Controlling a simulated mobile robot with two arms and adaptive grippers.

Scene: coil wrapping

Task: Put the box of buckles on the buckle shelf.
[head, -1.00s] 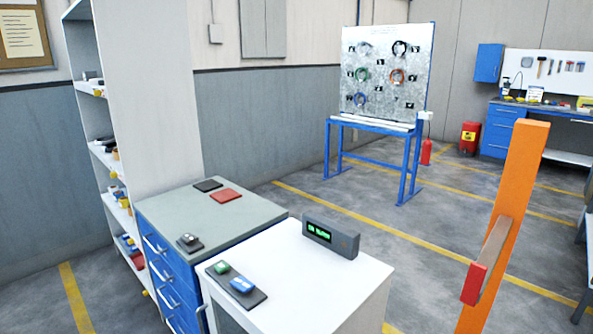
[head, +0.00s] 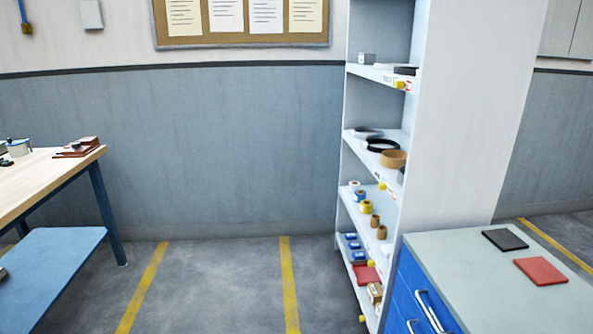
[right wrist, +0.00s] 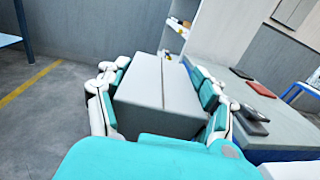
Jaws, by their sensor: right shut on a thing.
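My right gripper (right wrist: 160,82) is shut on a grey box (right wrist: 160,95) with a seam along its top. Its teal and white fingers press on the left and right sides of the box. The box's contents are hidden. The white shelving unit (head: 480,110) stands right of centre in the head view, with several levels of small goods. I cannot tell which level is the buckle shelf. Part of the unit also shows beyond the box in the right wrist view (right wrist: 227,37). Neither gripper shows in the head view.
A blue drawer cabinet (head: 445,243) with a black pad (head: 505,240) and a red pad (head: 540,271) stands at the right, beside the shelving. A wooden workbench (head: 45,178) is at the left. Floor between bench and shelving is clear, with yellow lines.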

